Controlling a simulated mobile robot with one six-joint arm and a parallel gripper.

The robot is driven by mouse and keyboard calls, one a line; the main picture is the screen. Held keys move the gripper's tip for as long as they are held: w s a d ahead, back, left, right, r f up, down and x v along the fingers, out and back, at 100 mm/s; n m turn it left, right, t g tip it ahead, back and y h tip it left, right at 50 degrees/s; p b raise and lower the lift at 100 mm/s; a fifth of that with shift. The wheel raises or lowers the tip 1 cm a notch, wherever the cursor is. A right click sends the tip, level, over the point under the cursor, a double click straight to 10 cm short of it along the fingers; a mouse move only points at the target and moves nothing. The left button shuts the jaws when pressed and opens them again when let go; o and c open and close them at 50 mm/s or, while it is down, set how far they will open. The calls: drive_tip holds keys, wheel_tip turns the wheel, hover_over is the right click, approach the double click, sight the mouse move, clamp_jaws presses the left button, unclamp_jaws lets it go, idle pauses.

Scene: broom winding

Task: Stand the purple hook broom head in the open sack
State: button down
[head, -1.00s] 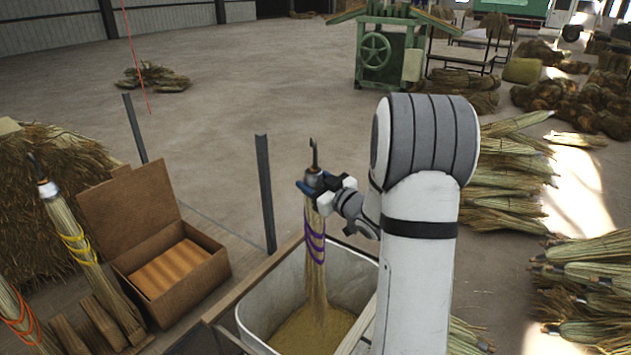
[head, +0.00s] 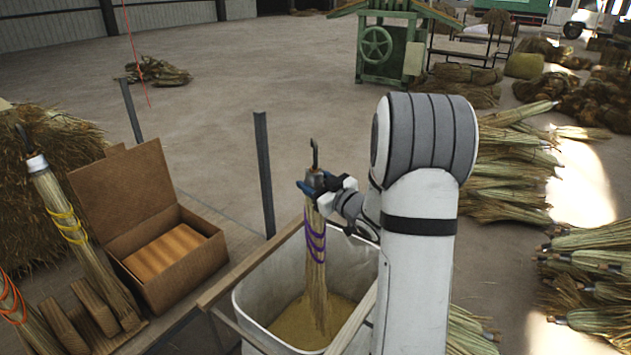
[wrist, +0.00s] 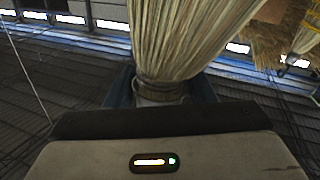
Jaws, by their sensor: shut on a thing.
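The purple hook broom head (head: 316,260) hangs upright, with purple bands around its straw and a dark hook on top. My gripper (head: 318,187) is shut on its collar near the top. The broom head's straw (wrist: 185,45) and its collar between my fingers (wrist: 160,95) show in the wrist view. The straw hangs inside or over a pale open-topped bin (head: 262,283) with tan material (head: 292,325) at its bottom. I cannot tell whether the straw tips touch that material. I see no sack that I can identify for certain; the pale bin may be its lining.
An open cardboard box (head: 165,255) stands left of the bin. A yellow-banded broom head (head: 75,230) leans in a wooden rack at far left, with an orange-banded one (head: 18,310) below it. A metal post (head: 264,175) rises behind the bin. Straw bundles (head: 510,180) lie at right.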

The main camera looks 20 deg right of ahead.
wheel_tip(320, 180, down, 24)
drive_tip(key=b, duration=2)
drive_tip(key=shift+b, duration=0.4)
drive_tip(key=shift+r, duration=0.1)
drive_tip(key=c, duration=0.6)
unclamp_jaws()
drive_tip(key=shift+o, duration=0.2)
wheel_tip(320, 180, up, 10)
drive_tip(key=p, duration=0.3)
